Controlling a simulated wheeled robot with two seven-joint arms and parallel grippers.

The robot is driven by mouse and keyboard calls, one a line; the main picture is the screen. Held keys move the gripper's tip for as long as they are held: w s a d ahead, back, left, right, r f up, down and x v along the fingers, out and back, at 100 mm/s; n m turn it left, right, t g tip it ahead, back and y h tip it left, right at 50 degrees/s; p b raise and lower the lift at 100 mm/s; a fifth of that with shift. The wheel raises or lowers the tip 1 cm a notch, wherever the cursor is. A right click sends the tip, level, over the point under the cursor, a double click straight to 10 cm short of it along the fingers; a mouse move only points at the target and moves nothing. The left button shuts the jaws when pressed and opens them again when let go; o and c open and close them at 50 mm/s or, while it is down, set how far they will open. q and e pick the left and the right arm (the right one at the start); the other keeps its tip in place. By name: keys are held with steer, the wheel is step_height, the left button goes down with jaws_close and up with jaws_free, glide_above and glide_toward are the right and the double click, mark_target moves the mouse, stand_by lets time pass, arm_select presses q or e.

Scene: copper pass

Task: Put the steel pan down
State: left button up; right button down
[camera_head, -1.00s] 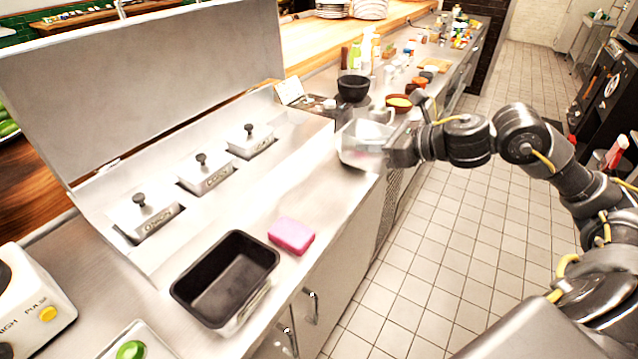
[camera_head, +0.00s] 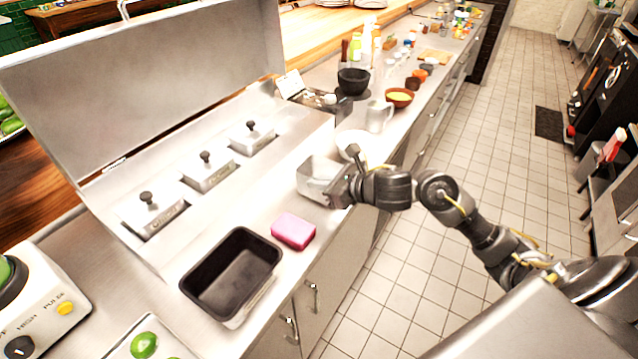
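The steel pan (camera_head: 314,176) is a small pale, square-sided metal container near the front edge of the steel counter (camera_head: 250,205). My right gripper (camera_head: 338,189) comes in from the right and is shut on the pan's right side. The fingertips are partly hidden against the pan. The pan looks roughly level; I cannot tell whether its bottom touches the counter. My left gripper is not in view.
A pink sponge (camera_head: 293,231) and a dark-lined rectangular tin (camera_head: 232,275) lie nearer on the counter. Lidded wells (camera_head: 207,172) stand to the left under a raised steel lid (camera_head: 150,80). A white round dish (camera_head: 354,141) and a pale jug (camera_head: 380,116) stand behind the pan.

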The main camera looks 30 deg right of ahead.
steer(key=shift+f, duration=0.4)
steer(key=shift+f, duration=0.1)
steer(key=c, duration=2.1)
jaws_free()
steer(key=shift+f, duration=0.1)
steer(key=o, duration=0.4)
